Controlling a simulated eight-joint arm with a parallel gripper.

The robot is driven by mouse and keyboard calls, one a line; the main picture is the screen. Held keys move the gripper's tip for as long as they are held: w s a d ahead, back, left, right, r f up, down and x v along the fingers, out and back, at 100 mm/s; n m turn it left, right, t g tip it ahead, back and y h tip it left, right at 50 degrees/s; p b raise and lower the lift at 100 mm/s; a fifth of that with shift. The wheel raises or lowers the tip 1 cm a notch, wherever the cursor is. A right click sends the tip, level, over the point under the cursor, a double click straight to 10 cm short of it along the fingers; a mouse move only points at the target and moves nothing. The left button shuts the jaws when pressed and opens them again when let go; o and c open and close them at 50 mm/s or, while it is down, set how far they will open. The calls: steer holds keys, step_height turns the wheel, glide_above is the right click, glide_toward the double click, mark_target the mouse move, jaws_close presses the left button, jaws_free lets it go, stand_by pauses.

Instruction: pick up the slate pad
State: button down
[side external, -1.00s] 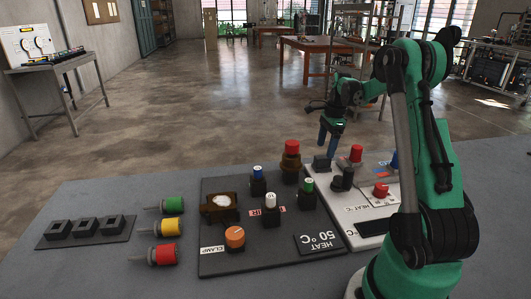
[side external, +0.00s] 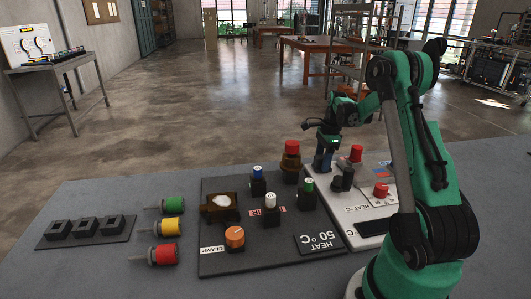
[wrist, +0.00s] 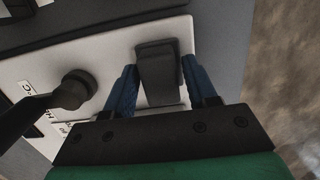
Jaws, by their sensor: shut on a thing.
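The slate pad (wrist: 157,75) is a dark grey block on the white panel, seen in the wrist view between my two blue fingers. My gripper (wrist: 158,68) is shut on it, one finger against each side. In the side external view my gripper (side external: 322,162) points down at the back left corner of the white panel (side external: 352,232), and its fingers mostly hide the pad. The pad appears to be still at panel level; I cannot make out a gap under it.
A black knob lever (wrist: 74,90) stands left of the pad in the wrist view. A red-topped brown button (side external: 291,155) and a red knob (side external: 356,154) are close on either side. The dark panel (side external: 220,262) carries several knobs. Green, yellow and red plugs lie left.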

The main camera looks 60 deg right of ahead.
steer(key=shift+r, duration=0.1)
step_height(320, 180, up, 20)
stand_by(0.5)
